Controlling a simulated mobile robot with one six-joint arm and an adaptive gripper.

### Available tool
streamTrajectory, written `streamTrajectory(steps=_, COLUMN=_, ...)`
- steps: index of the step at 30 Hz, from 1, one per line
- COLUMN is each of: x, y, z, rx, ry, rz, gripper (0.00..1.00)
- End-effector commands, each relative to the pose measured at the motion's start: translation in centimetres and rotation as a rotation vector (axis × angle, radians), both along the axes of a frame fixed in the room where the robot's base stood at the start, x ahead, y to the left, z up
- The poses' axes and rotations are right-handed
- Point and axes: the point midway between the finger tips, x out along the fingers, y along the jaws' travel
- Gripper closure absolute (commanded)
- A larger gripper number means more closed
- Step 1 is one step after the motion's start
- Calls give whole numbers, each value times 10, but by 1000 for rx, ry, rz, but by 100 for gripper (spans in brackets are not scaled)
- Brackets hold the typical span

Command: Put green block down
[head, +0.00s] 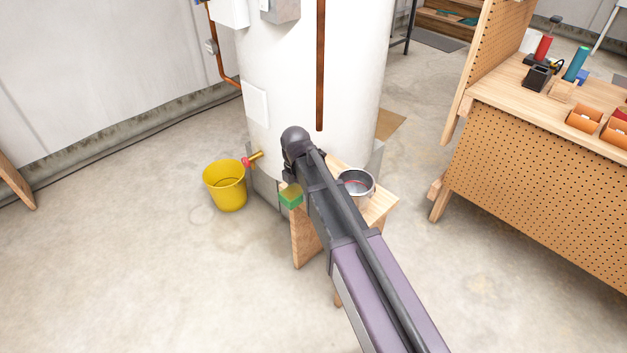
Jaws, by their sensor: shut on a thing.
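A small green block (290,196) shows just left of the end of my arm, its top paler and yellowish. My gripper (288,177) is mostly hidden behind the arm's end. It is shut on the green block. The block appears over the left edge of a small wooden stool (304,240). I cannot tell whether the block touches the stool top, because my arm covers much of it.
A metal pot (357,183) stands on the stool, right of my arm. A yellow bucket (226,187) is on the floor at left. A white tank (275,90) stands behind. A pegboard workbench (550,190) is at right.

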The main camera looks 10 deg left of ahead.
Motion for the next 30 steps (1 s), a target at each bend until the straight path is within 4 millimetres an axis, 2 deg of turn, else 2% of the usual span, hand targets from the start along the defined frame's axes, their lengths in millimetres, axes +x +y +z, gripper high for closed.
streamTrajectory(steps=3, x=-17, y=12, z=0, rx=0, ry=0, rz=2, gripper=78)
streamTrajectory(steps=10, x=-34, y=26, z=0, rx=0, ry=0, rz=1, gripper=78)
streamTrajectory(steps=30, x=-38, y=30, z=0, rx=0, ry=0, rz=0, gripper=78)
